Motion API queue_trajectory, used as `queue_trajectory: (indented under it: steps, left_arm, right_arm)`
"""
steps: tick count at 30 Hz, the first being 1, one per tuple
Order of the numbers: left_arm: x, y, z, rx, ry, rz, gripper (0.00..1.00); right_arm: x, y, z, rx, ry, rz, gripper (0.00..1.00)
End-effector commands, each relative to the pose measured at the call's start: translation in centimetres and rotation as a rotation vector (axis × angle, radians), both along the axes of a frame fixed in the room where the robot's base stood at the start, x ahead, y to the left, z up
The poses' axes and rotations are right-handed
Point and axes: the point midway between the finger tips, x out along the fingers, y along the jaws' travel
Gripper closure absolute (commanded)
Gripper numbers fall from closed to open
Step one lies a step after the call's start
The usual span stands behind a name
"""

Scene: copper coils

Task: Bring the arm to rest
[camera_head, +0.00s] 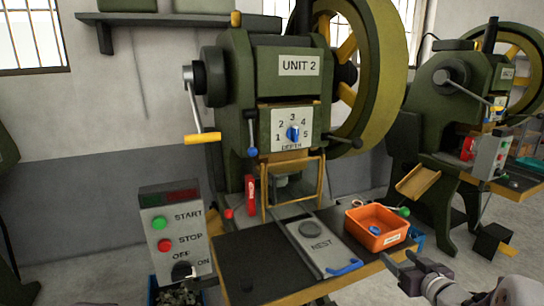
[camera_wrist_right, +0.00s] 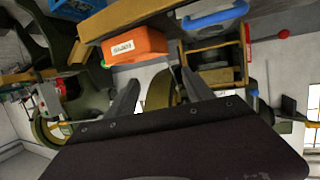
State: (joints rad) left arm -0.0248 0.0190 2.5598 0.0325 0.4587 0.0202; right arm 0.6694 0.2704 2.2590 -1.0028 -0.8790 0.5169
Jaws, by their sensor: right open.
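My right gripper (camera_head: 397,258) is at the lower right of the head view, its arm coming in from the bottom right corner. Its jaws are open and empty. In the right wrist view its two dark fingers (camera_wrist_right: 160,77) stand apart with nothing between them. It is in front of the work table (camera_head: 262,262), to the right of the blue handle (camera_head: 344,268) and below the orange bin (camera_head: 377,229) in the picture. The orange bin also shows in the wrist view (camera_wrist_right: 134,46). My left gripper is not in view.
The green press marked UNIT 2 (camera_head: 298,66) stands behind the table. A control box (camera_head: 176,232) with START and STOP buttons is at the left. A nest plate (camera_head: 318,244) lies on the table. Another press (camera_head: 446,105) stands at the right. Grey floor (camera_head: 465,267) is open at the lower right.

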Motion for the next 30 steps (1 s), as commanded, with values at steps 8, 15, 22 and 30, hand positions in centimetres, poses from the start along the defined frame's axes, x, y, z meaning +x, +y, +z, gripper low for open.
queue_trajectory:
  steps: [8,15,22,30]
  left_arm:
    - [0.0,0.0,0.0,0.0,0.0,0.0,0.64]
    - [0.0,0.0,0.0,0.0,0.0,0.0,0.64]
    - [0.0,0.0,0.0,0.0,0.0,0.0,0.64]
    - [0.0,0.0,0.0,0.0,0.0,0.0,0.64]
  right_arm:
    - [1.7,9.2,1.5,0.012,-0.015,0.146,0.4]
    - [-0.8,15.8,-3.1,0.008,0.223,0.075,0.4]
    - [-10.7,16.5,-11.7,-0.012,0.693,-0.067,0.4]
    - [-23.1,16.7,-16.3,-0.008,1.2,-0.075,0.4]
